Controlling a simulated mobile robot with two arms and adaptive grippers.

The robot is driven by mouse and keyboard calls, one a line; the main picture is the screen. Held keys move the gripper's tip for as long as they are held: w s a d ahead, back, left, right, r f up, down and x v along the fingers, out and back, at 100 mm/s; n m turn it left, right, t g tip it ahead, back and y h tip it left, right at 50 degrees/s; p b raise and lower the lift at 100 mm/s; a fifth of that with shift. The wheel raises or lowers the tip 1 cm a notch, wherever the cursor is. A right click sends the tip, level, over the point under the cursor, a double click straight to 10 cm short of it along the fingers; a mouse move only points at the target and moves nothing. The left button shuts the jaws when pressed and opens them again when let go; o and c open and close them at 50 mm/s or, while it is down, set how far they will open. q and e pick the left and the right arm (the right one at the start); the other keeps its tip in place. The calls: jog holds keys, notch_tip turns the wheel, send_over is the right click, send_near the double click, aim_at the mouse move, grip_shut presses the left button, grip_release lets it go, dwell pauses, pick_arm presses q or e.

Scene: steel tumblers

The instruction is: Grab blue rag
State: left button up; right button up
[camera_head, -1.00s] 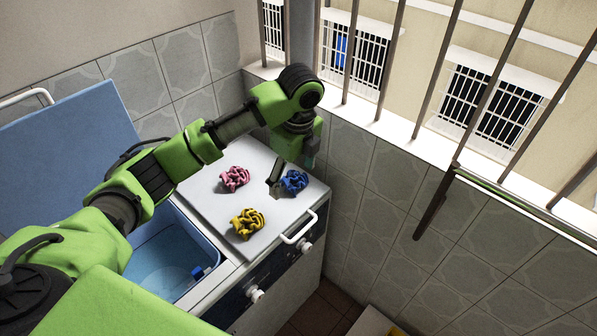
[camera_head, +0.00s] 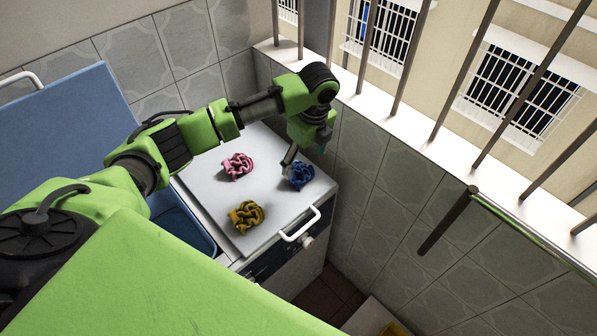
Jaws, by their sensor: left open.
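The blue rag (camera_head: 299,176) lies crumpled on the white lid near its right side. My left arm reaches in from the left, and my left gripper (camera_head: 303,162) points down at the rag from above and behind. One dark finger shows just left of the rag; the other finger is mostly hidden. The jaws are open, and I cannot tell whether a finger touches the rag. My right gripper is out of view.
A pink rag (camera_head: 238,166) and a yellow rag (camera_head: 246,216) lie on the same white lid (camera_head: 206,192). A white handle (camera_head: 301,226) is at its front edge. A blue raised lid (camera_head: 62,140) stands at left. A tiled wall and window bars are close at right.

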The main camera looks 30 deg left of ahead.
aim_at(300, 170)
pick_arm(q)
jog(key=shift+f, duration=0.25)
jog(key=f, duration=0.1)
jog(key=a+f+p, duration=0.1)
jog(key=f, duration=0.2)
jog(key=shift+s+a, duration=0.25)
jog(key=shift+f+p, duration=0.3)
jog(key=shift+f, duration=0.1)
jog(key=shift+w+f, duration=0.1)
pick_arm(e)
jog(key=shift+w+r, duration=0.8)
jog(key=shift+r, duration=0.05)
pick_arm(q)
jog(key=shift+c, duration=0.5)
jog(key=c, duration=1)
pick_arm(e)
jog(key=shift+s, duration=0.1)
